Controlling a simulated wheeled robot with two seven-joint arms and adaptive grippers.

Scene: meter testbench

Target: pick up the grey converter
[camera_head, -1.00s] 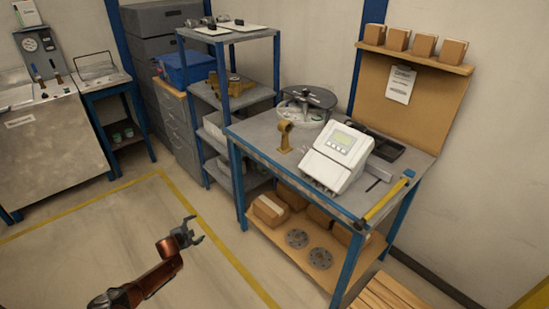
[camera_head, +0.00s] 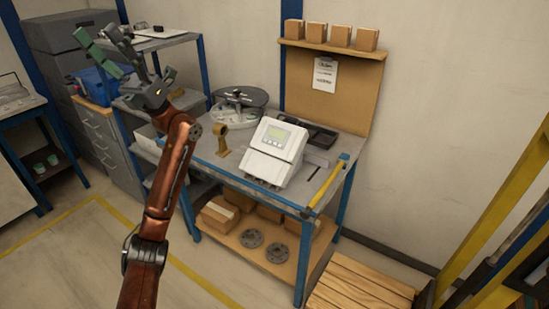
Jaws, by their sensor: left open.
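The grey converter (camera_head: 275,152), a light grey box with a small display and buttons, stands tilted back on the workbench (camera_head: 228,167). My left gripper (camera_head: 103,38) is raised at the upper left, in front of the shelf rack in the picture. Its fingers are spread and empty, pointing up and away from the converter. The gripper is well left of the converter and apart from it. The converter is not covered by my arm. My right gripper is not in view.
A brass fitting (camera_head: 221,140) and a round device (camera_head: 238,108) stand left of the converter. A black tray (camera_head: 312,134) lies behind it. A yellow-handled tool (camera_head: 327,184) lies along the right edge.

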